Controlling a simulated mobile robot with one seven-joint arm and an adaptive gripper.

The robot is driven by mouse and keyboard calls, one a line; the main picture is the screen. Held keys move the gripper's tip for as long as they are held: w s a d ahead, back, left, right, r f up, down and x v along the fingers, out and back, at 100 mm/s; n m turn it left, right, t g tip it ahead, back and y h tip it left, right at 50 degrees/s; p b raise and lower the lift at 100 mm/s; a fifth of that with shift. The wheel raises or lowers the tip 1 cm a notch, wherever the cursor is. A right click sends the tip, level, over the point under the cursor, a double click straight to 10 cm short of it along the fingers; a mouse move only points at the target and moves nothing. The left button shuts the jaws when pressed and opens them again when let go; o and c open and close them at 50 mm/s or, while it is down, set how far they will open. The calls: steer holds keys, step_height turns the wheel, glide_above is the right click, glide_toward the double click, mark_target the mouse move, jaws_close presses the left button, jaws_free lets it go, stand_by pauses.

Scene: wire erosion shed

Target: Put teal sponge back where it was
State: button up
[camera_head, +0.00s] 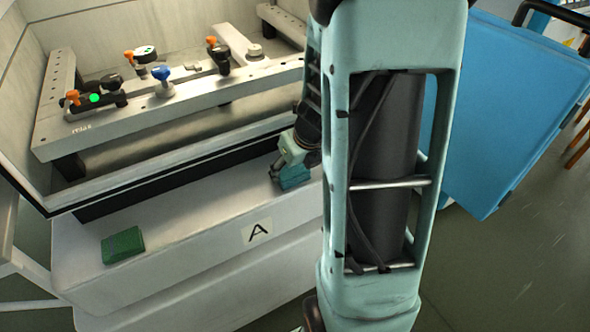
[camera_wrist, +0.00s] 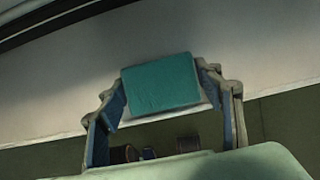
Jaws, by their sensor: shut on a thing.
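The teal sponge (camera_wrist: 160,83) is a flat rectangular block between the two fingers of my gripper (camera_wrist: 165,95) in the wrist view. My gripper is shut on it, with a finger at its left and right sides. In the head view the teal sponge (camera_head: 294,182) shows at the tip of my gripper (camera_head: 291,165), at the right part of the white ledge (camera_head: 190,225) marked "A". I cannot tell whether the sponge touches the ledge. My arm column hides what lies to the right of it.
A green block (camera_head: 123,245) lies on the ledge's left part. Behind the ledge is a machine basin with a metal frame (camera_head: 150,115) carrying clamps and knobs. A blue panel (camera_head: 510,110) stands at right. The ledge between green block and gripper is clear.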

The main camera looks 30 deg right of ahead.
steer(key=shift+f, duration=0.1)
steer(key=o, duration=1.2)
steer(key=shift+s+r+p, duration=0.1)
steer(key=shift+r+p, duration=0.2)
steer(key=shift+r, duration=0.2)
steer(key=p+v, duration=0.6)
steer(key=v, duration=0.5)
steer(key=shift+s+r+p, duration=0.1)
steer(key=shift+r+p, duration=0.05)
steer(key=shift+p, duration=0.25)
